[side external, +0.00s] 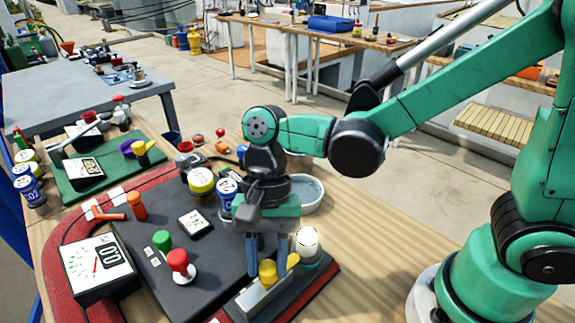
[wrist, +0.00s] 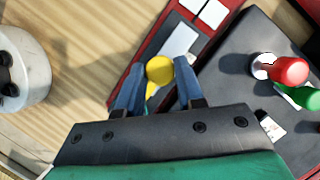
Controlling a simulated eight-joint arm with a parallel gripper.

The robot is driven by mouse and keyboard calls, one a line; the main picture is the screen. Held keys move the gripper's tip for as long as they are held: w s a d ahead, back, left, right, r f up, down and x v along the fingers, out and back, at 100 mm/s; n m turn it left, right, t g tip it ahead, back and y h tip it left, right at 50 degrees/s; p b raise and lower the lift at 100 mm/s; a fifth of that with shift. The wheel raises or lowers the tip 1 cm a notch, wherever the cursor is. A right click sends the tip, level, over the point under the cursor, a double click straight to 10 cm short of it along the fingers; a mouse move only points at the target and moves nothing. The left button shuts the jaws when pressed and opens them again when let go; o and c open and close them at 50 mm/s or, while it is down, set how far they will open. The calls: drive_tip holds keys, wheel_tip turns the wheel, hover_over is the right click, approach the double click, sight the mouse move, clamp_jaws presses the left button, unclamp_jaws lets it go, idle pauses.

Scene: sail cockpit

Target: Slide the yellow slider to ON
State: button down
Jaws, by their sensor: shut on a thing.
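The yellow slider (side external: 267,272) has a round yellow knob and sits on a pale metal track plate (side external: 257,297) near the front edge of the console. The wrist view shows the knob (wrist: 159,69) from above, with the plate (wrist: 179,42) running up and right from it. My gripper (side external: 266,258) points down over the slider. Its two blue-grey fingers stand on either side of the knob, shut on it, also in the wrist view (wrist: 158,76). The lower part of the slider is partly hidden by the fingers. I cannot read an ON mark.
A red knob (side external: 178,262) and a green knob (side external: 162,241) stand on the dark panel left of my gripper. A gauge box (side external: 97,268) is further left. A white-topped round thing (side external: 307,240) stands close on the right. Bare wood (side external: 370,235) lies beyond it.

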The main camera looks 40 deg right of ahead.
drive_tip(key=c, duration=0.5)
unclamp_jaws()
drive_tip(key=shift+d, duration=0.1)
drive_tip(key=shift+c, duration=0.2)
drive_tip(key=shift+v, duration=2.75)
drive_tip(key=w+d+n+t+h, duration=0.2)
drive_tip(key=d+n+t, duration=0.7)
drive_tip(key=d, duration=0.5)
drive_tip(key=shift+w+r+t+h, duration=0.15)
drive_tip(key=shift+r+t+h, duration=0.3)
drive_tip(key=shift+t+h, duration=0.25)
